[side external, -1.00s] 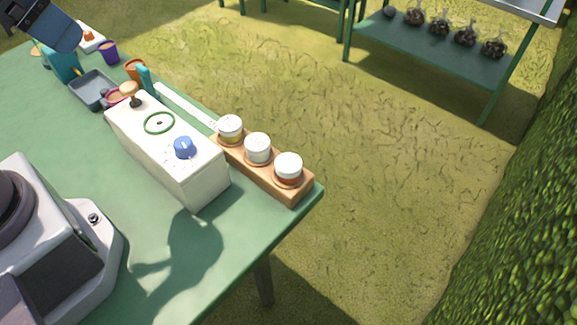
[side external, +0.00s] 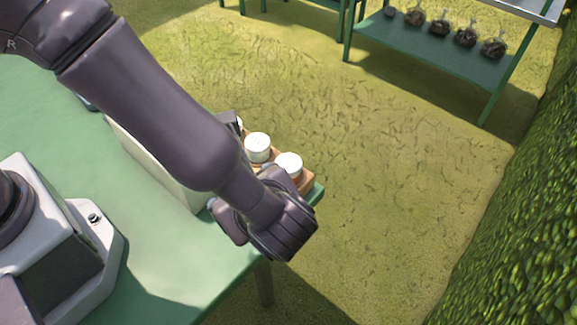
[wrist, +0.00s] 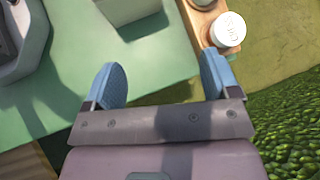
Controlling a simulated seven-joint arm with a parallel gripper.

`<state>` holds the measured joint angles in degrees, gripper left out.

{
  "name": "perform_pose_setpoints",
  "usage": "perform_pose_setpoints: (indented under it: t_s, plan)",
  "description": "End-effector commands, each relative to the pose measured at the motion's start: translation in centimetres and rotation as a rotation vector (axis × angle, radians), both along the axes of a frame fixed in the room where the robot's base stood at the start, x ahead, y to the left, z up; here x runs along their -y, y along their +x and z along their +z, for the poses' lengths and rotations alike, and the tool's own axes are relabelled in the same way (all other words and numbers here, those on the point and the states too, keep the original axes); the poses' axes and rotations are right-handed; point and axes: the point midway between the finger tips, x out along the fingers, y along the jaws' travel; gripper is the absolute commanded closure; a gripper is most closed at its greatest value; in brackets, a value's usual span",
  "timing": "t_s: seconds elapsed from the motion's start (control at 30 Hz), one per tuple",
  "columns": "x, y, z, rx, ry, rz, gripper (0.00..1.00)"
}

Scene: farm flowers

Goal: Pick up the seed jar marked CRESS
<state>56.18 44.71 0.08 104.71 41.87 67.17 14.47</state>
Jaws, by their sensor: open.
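Seed jars with white lids stand in a wooden rack (side external: 307,182) at the table edge. In the side view the middle jar (side external: 257,146) and the near-end jar (side external: 289,163) show their lids; the far-end one is mostly hidden behind my arm. In the wrist view a jar lid (wrist: 229,29) carries lettering too small to read surely, so I cannot tell which jar is CRESS. My gripper (wrist: 161,72) is open and empty, its blue fingers apart over the table edge. The right finger is just below that lid in the picture, the jar outside the gap.
A pale box (side external: 150,160) stands beside the rack, partly behind my arm; its corner shows in the wrist view (wrist: 125,10). The green table (side external: 130,240) is bare in front of it. Grass lies past the edge; a hedge (side external: 520,230) is at right.

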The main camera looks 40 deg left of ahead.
Motion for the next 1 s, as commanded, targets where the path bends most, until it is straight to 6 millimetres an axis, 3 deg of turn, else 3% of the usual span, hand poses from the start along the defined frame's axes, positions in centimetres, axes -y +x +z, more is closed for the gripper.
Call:
perform_pose_setpoints:
  t_s: [0.03,0.1,0.2,0.37,0.8,1.0]
  plan:
    - [1.3,0.0,-1.8,-0.009,0.077,-0.102,0.19]
    - [2.6,0.4,-3.3,-0.009,0.166,-0.222,0.19]
    - [4.3,1.6,-4.5,0.007,0.277,-0.362,0.19]
    - [6.2,4.3,-2.5,0.059,0.376,-0.479,0.19]
    - [1.6,8.6,-4.7,0.039,0.413,-0.494,0.19]
    - [0.8,9.4,-5.2,0.04,0.411,-0.495,0.19]
